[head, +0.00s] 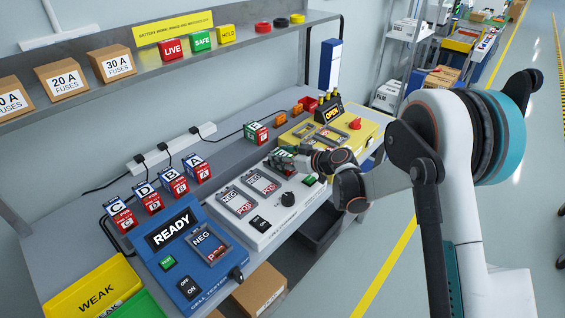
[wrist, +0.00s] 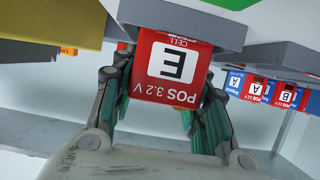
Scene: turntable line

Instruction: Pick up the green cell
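In the wrist view a cell marked E (wrist: 170,72) shows its red POS 3.2 V face, upside down in the picture. My gripper (wrist: 168,85) has its green-padded fingers on both sides of this cell, close to its edges. I cannot tell whether they press on it. In the head view my gripper (head: 284,161) is over the far end of the white tester (head: 262,225) and hides most of what is between its fingers. A cell with a green upper part and red lower part (head: 257,134) stands behind the tester, apart from my gripper.
Blue-and-red cells A (head: 197,169), B, C and D stand in a row at the left. A blue cell tester (head: 190,255) reads READY. A yellow station (head: 345,140) marked OPEN is beyond my gripper. Yellow WEAK (head: 95,290) and green bins are at front left. A shelf overhangs the bench.

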